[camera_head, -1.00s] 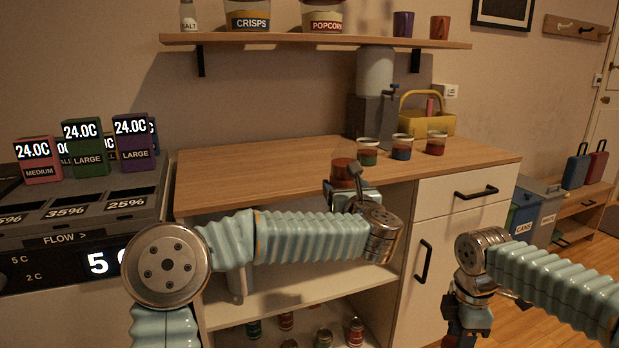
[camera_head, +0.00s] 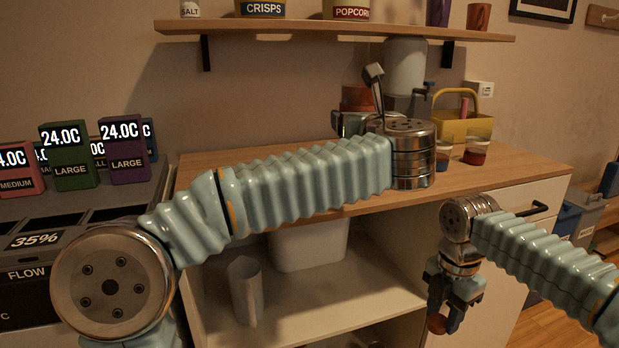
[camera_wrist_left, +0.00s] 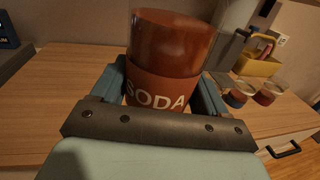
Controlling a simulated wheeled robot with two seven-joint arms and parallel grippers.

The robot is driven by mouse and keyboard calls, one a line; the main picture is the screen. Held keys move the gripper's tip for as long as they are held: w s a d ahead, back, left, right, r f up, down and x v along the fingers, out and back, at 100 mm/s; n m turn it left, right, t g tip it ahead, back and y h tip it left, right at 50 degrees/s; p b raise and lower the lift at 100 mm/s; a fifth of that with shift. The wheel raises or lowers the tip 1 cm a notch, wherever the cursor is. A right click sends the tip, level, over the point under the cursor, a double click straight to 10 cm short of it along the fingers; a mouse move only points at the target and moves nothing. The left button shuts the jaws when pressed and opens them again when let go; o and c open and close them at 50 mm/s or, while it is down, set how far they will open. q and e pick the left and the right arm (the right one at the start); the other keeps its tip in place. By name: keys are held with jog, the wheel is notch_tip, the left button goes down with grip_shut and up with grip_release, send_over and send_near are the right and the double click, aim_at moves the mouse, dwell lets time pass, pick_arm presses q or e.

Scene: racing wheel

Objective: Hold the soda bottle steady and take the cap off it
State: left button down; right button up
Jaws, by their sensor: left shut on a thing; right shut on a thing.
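The reddish-brown soda bottle (camera_wrist_left: 165,85), with a white SODA label, stands between the fingers of my left gripper (camera_wrist_left: 160,97) in the left wrist view. The gripper is shut on it. In the head view the bottle (camera_head: 357,98) shows in part behind my left wrist, above the counter. My right gripper (camera_head: 440,314) hangs low at the right, in front of the cabinet and well apart from the bottle. It is shut on a small orange-red piece (camera_head: 437,324), which may be the cap.
The wooden counter (camera_head: 300,160) is mostly bare. Cups (camera_head: 477,151) and a yellow basket (camera_head: 463,127) stand at its right. A wall shelf (camera_head: 330,27) runs above. A grey dispenser unit (camera_head: 40,215) is at the left. A grey cylinder (camera_head: 245,290) stands on the open cabinet shelf.

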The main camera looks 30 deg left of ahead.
jog(key=shift+w+a+r+p, duration=0.1)
jog(key=shift+r+p, duration=0.4)
jog(key=shift+r, duration=0.1)
pick_arm(q)
jog(key=w+a+f, duration=0.1)
jog(key=a+f, duration=0.2)
jog(key=a, duration=0.1)
jog(key=w+a+f, duration=0.2)
jog(key=a, duration=0.2)
jog(key=w+a+f, duration=0.2)
jog(key=a+f, duration=0.1)
jog(key=a, duration=0.1)
jog(key=shift+w+a+f, duration=0.1)
jog(key=shift+w+f, duration=0.05)
jog(key=shift+f, duration=0.2)
pick_arm(e)
jog(key=shift+r, duration=0.1)
pick_arm(q)
jog(key=f, duration=0.3)
jog(key=shift+w+a+f, duration=0.15)
jog(key=shift+a+f, duration=0.05)
jog(key=shift+a, duration=0.15)
pick_arm(e)
jog(key=shift+r, duration=0.15)
pick_arm(q)
jog(key=shift+f, duration=0.3)
